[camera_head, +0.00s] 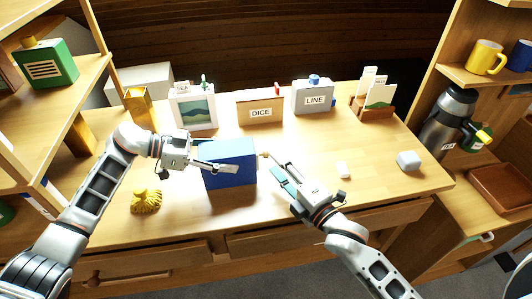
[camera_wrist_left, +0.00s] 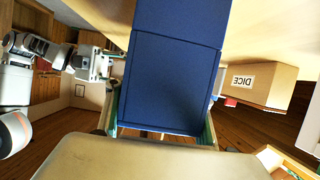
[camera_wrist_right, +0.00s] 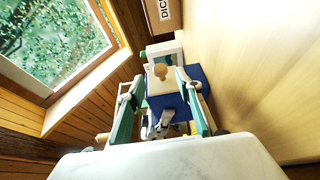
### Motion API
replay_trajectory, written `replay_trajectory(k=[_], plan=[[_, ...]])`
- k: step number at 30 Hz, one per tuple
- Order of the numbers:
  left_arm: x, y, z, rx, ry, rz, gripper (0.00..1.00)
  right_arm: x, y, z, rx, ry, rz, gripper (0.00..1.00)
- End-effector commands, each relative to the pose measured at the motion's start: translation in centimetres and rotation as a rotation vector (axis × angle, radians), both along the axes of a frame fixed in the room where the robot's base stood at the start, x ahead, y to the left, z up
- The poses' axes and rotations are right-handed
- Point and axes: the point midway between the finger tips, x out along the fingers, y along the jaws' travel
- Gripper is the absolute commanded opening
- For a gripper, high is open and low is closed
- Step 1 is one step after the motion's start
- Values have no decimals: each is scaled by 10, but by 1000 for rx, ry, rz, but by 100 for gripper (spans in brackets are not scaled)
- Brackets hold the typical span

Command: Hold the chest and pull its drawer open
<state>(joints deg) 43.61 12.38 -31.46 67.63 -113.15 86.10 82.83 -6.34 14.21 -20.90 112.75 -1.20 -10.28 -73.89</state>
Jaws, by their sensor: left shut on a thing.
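The blue chest (camera_head: 232,171) stands on the desk in the middle of the head view. My left gripper (camera_head: 213,168) is shut on it from the left; in the left wrist view its fingers lie on both sides of the chest (camera_wrist_left: 175,85). The drawer's pale front with a round knob (camera_wrist_right: 160,72) faces my right gripper. The knob (camera_head: 264,155) also shows at the chest's right side in the head view. My right gripper (camera_wrist_right: 157,88) is open, its fingers spread to either side of the knob. I cannot tell whether they touch it.
Behind the chest stand a DICE box (camera_head: 260,112), a LINE box (camera_head: 313,98) and a picture box (camera_head: 193,108). A yellow ribbed object (camera_head: 146,201) sits front left.

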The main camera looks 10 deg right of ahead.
Motion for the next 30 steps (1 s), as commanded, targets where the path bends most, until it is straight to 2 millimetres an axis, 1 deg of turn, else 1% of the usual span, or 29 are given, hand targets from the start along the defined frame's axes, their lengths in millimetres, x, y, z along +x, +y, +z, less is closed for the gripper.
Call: replay_trajectory(k=[1,3,9,15,23,26,27,30], plan=[[0,0,1,-1,-1,0,22,10,4,1,2,-1,-1,35],[0,0,1,-1,-1,0,22,22,9,1,0,-1,-1,35],[0,0,1,-1,-1,0,22,47,19,0,0,0,-2,35],[0,0,1,-1,-1,0,22,58,24,0,0,1,-1,35],[0,0,1,-1,-1,0,22,58,24,0,-1,2,-1,35],[0,0,1,-1,-1,0,22,58,24,0,-1,2,-1,12],[0,0,1,-1,-1,0,22,58,24,0,-1,2,-1,1],[0,0,1,-1,-1,0,22,58,24,0,-1,2,-1,0]])
